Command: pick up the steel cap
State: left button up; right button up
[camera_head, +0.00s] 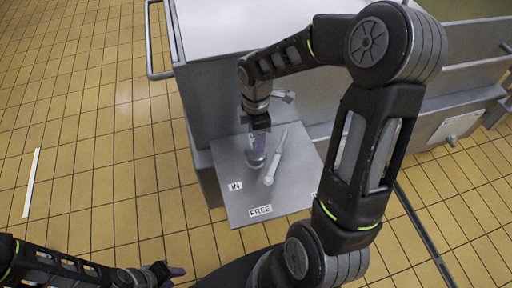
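A small round steel-coloured piece, which looks like the steel cap (255,162), is on the grey shelf (238,205), right under my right gripper (259,150). The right gripper points down with its purple fingers at the piece. They partly cover it, and I cannot tell whether they are closed on it or only above it. My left gripper (174,272) is at the bottom of the picture, over the tiled floor, away from the shelf. Its fingers are small and seen edge-on, so their opening is unclear.
A pale rod with a rounded end (275,163) lies right of the cap. Labels "IN" (235,186) and "FREE" (260,211) mark the shelf's front; another is mostly hidden by my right arm.

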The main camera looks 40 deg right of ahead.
jog(key=shift+c, duration=0.5)
grip_shut()
dwell(0.3)
